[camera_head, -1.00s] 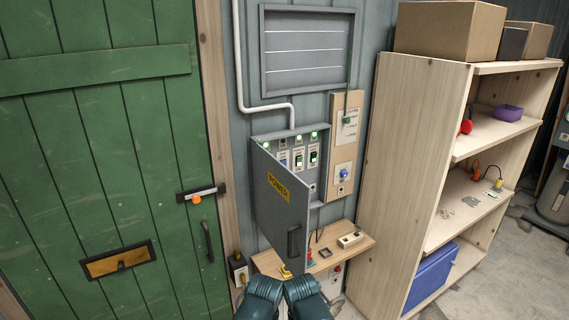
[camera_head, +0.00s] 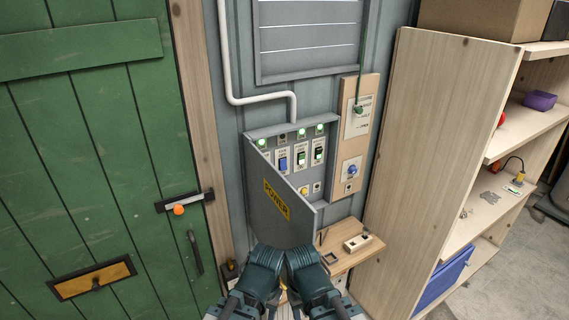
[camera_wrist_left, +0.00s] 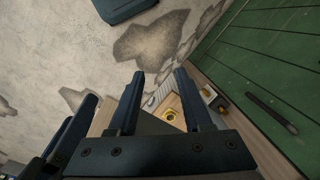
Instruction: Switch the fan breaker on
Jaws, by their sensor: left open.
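The grey breaker box (camera_head: 290,195) hangs on the wall in the head view, its door (camera_head: 281,208) marked POWER swung open. The lamp above the blue switch looks unlit; other lamps glow green. The labels are too small to read, so I cannot tell which is the fan breaker. My left gripper is open and empty in the left wrist view (camera_wrist_left: 160,74). My two arms reach in below the box door in the head view; their fingertips are hidden there.
A small wooden shelf (camera_head: 366,255) sits below the box. A wooden panel (camera_head: 347,160) with a blue knob is right of it. A tall shelf unit (camera_head: 415,160) stands right, a green door (camera_head: 90,150) left. The open box door stands out from the wall.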

